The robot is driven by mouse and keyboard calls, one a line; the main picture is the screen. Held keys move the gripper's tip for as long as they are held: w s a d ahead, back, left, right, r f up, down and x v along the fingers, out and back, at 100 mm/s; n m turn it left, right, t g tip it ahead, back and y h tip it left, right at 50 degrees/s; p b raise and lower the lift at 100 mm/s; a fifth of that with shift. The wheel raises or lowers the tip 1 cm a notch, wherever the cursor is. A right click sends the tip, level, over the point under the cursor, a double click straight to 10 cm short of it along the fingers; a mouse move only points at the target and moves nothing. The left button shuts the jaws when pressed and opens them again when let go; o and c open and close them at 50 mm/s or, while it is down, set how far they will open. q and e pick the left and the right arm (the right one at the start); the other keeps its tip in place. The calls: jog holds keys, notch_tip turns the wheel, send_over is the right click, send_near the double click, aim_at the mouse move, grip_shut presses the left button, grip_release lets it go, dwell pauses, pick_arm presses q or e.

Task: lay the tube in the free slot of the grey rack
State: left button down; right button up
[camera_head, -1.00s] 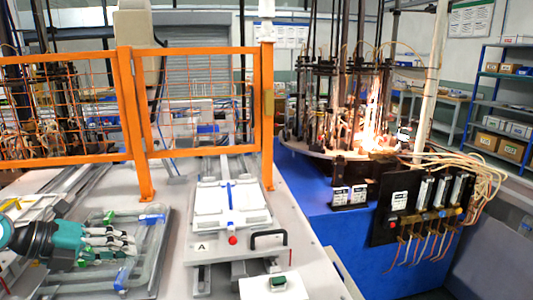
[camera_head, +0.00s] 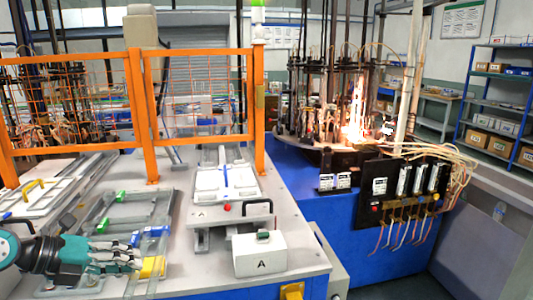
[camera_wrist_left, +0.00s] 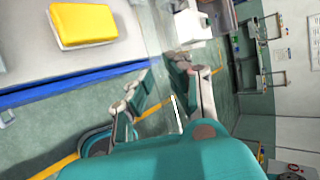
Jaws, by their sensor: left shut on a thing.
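My left gripper (camera_head: 138,256) is at the lower left of the head view, in front of a grey frame-like rack (camera_head: 98,216) with green and blue blocks. I cannot make out a free slot in it. In the left wrist view the two fingers (camera_wrist_left: 163,72) reach forward. A thin white tube (camera_wrist_left: 177,113) shows between them, close to the palm; its contact with the fingers is unclear. The tube cannot be made out in the head view. My right gripper is out of view.
A white box marked A (camera_head: 259,255) stands at the table's front. Behind it is a white plate (camera_head: 212,183) with a blue strip and black handle. A yellow block (camera_head: 153,267) is by the left gripper. An orange fence (camera_head: 140,110) bounds the back; a flame machine (camera_head: 345,140) stands right.

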pick_arm(q)
jog(key=s+d+f, duration=0.9)
jog(key=s, duration=0.1)
jog(key=shift+h, duration=0.3)
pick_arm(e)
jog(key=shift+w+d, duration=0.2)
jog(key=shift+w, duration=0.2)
pick_arm(q)
jog(key=shift+s+f, duration=0.15)
jog(key=shift+f, duration=0.1)
jog(key=shift+a, duration=0.1)
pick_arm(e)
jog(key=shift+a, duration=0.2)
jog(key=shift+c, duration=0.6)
